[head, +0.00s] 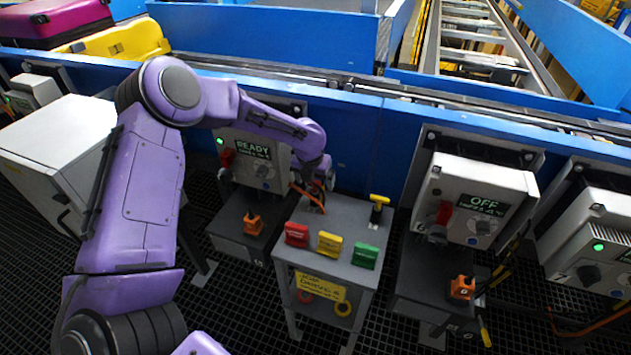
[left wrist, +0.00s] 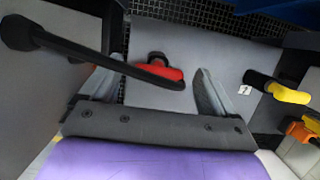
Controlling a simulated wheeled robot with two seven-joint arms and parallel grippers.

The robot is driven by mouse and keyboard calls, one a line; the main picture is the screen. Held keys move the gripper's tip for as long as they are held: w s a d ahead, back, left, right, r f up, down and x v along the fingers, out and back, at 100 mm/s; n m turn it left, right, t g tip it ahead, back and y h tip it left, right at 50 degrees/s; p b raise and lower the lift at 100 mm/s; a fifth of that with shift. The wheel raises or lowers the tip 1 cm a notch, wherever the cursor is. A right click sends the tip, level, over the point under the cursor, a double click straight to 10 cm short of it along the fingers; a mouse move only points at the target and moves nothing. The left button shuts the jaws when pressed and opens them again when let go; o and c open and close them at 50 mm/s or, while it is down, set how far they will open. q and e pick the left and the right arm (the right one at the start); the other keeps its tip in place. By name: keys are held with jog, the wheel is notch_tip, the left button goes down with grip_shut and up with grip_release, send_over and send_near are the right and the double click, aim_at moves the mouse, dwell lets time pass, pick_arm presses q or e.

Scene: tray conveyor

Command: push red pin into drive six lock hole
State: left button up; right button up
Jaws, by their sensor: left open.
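My left gripper (head: 318,187) is above the back of a grey stand (head: 340,217), and it is open. In the left wrist view its fingers (left wrist: 158,78) are spread on either side of the red pin (left wrist: 168,72), which has a black end; I see no contact. A black curved bar crosses in front of the pin. In the head view the gripper hides the red pin. The drive box reading OFF (head: 478,204), with a red handle, stands right of the stand. My right gripper is not in view.
A yellow-handled pin (head: 379,200) stands at the stand's back right; it also shows in the left wrist view (left wrist: 290,94). Red (head: 296,234), yellow (head: 329,244) and green (head: 365,255) blocks line the stand's front. A READY box (head: 254,155) is behind my arm.

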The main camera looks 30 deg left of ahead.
pick_arm(q)
jog(key=x, duration=0.3)
jog(key=shift+r, duration=0.1)
jog(key=shift+f, duration=0.25)
jog(key=c, duration=1.1)
jog(key=shift+o, duration=0.2)
jog(key=shift+r+p, duration=2.85)
jog(key=shift+r, duration=0.05)
notch_tip(320, 180, up, 4)
jog(key=p, duration=0.4)
jog(key=shift+r, duration=0.1)
